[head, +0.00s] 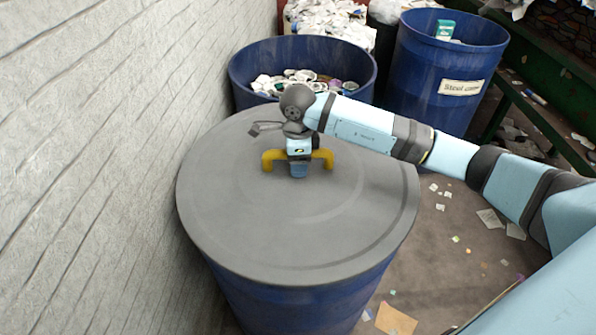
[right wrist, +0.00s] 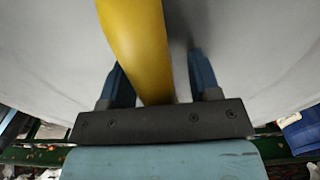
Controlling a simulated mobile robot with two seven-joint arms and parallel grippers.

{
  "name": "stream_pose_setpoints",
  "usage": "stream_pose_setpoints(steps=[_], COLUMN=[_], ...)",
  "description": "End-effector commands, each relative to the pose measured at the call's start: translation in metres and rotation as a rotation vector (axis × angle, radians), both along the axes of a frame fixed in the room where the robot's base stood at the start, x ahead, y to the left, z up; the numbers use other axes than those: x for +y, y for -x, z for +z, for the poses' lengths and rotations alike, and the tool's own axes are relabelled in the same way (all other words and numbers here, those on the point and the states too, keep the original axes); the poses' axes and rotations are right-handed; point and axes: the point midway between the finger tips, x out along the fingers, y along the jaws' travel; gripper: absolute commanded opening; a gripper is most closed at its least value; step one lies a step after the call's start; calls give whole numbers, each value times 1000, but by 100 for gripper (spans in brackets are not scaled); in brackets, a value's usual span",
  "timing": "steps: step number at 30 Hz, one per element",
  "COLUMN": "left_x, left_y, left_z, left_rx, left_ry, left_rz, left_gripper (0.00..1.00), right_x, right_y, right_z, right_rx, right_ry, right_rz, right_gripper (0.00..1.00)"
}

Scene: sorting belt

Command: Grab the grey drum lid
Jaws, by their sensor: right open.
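The grey drum lid (head: 235,215) is a wide round disc lying flat on a blue drum (head: 300,295). A yellow handle (head: 269,159) stands at the middle of the lid, and it also shows in the right wrist view (right wrist: 136,40). My right gripper (head: 299,172) points down at the middle of the handle and hides part of it. In the right wrist view its two blue fingers (right wrist: 162,76) are open, with the yellow bar running between them. I cannot tell whether either finger touches the bar. My left gripper is not in view.
A pale rough wall (head: 110,150) runs close along the drum's left side. Two open blue drums with scrap stand behind, one at the back (head: 245,85) and a labelled one at right (head: 420,75). Paper scraps litter the floor (head: 440,260) at right.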

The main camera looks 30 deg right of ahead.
Motion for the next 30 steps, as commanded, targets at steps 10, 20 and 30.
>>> stream_pose_setpoints(steps=[10,20,30], left_x=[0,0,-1], left_y=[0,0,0], left_z=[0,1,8], left_rx=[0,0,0], left_ry=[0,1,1], left_rz=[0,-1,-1], left_gripper=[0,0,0], right_x=[0,0,0], right_y=[0,-1,-1], right_z=[0,3,9], right_rx=[-1,-4,-4], right_ry=[0,-1,-1], right_rz=[0,0,-1], right_gripper=[18,0,0])
